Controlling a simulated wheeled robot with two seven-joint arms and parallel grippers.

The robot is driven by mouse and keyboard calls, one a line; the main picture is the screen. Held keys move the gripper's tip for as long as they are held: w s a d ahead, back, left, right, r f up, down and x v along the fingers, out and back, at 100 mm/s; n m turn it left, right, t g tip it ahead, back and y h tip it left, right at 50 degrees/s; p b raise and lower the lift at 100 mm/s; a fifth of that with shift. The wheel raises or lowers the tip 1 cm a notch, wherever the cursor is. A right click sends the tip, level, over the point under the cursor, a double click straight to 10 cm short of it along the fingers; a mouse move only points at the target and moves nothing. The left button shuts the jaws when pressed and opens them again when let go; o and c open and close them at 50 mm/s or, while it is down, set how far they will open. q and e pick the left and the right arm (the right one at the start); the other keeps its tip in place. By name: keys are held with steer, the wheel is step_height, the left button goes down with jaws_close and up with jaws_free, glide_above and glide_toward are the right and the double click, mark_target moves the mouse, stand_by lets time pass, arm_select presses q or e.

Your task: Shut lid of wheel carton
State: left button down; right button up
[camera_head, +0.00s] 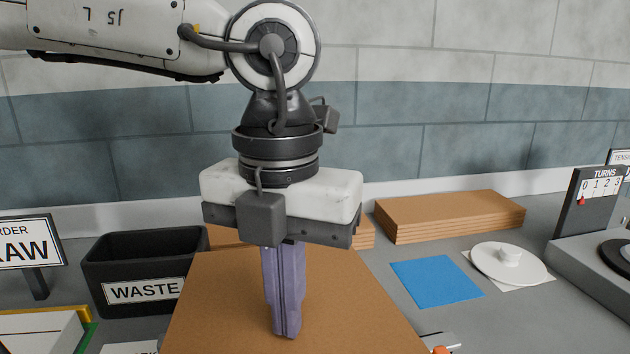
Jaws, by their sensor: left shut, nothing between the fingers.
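The brown carton (215,315) is at the bottom middle of the head view. Its broad flat brown panel faces up, and its near edge is cut off by the frame. My left gripper (286,334) points down over the panel with its purple fingers shut and empty. The fingertips are at or just above the panel; I cannot tell whether they touch it. The gripper body hides part of the panel's far edge. My right gripper is not in view.
A black WASTE bin (105,257) stands left of the carton. Stacks of flat brown board (450,214) lie behind. A blue sheet (436,280), a white knobbed disc (509,263) and a TURNS counter (590,200) are right. An orange-tipped item (440,346) lies by the carton.

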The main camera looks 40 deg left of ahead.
arm_select(q)
steer(key=shift+s+d+f+b, duration=0.15)
steer(key=shift+f+b, duration=0.35)
steer(key=shift+f, duration=0.25)
steer(key=shift+s+d+f+b, duration=0.1)
steer(key=shift+f+b, duration=0.4)
steer(key=shift+f, duration=0.25)
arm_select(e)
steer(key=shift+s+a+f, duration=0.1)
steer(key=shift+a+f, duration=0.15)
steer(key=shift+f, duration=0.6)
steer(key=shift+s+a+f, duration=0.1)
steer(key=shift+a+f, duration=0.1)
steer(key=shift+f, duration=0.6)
arm_select(q)
steer(key=shift+f+b, duration=0.35)
steer(key=shift+r, duration=0.1)
step_height(320, 180, up, 9)
steer(key=p, duration=0.7)
steer(key=shift+r, duration=0.1)
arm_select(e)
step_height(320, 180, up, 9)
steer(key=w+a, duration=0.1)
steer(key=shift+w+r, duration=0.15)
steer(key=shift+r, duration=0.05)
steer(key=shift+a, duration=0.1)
